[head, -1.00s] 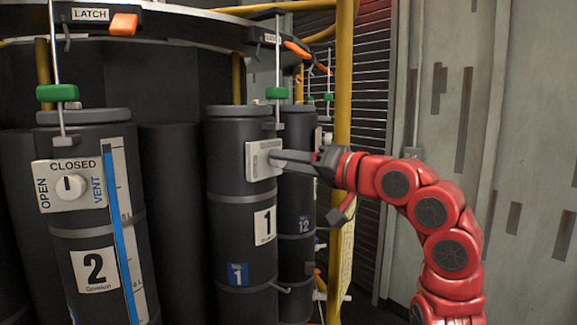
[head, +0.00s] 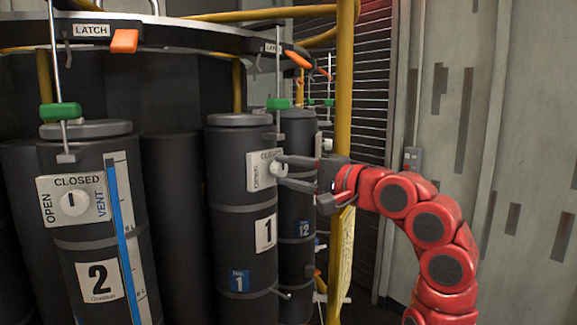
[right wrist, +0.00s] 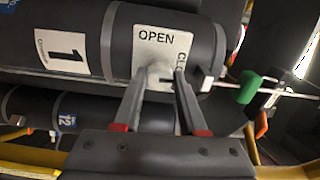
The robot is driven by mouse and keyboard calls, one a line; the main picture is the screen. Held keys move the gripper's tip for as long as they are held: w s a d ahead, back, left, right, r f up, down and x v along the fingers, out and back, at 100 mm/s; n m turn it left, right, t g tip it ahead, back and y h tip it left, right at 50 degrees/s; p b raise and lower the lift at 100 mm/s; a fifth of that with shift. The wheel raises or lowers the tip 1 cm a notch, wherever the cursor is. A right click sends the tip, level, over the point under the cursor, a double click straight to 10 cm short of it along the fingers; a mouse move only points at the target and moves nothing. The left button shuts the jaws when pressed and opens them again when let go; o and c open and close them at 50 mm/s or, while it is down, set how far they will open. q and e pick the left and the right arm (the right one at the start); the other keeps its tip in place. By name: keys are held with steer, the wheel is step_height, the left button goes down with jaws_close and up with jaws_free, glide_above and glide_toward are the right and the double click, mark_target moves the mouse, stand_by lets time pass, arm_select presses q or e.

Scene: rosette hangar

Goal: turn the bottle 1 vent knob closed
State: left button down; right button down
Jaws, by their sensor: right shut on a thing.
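The white vent knob (head: 277,168) is on that panel. My right gripper (head: 281,171) is shut on the knob, one finger above and one below in the head view. In the right wrist view the panel (right wrist: 178,44) reads OPEN, with part of CLOSED beside it. The fingers partly hide the knob, so its exact pointer angle is unclear. My left gripper is not in view.
Bottle 2 (head: 95,240) stands at the left with its own vent knob (head: 74,203) and a blue gauge strip. Bottle 12 (head: 297,215) is just behind bottle 1. A yellow post (head: 344,90) rises close to my right wrist. Latch rods with green grips (head: 278,104) hang above.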

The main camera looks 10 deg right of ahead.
steer(key=shift+m, duration=0.5)
steer(key=shift+c, duration=2.2)
jaws_free()
steer(key=shift+s+d, duration=0.2)
steer(key=shift+d, duration=0.05)
steer(key=b+v, duration=0.3)
steer(key=v, duration=1.4)
steer(key=shift+b, duration=0.4)
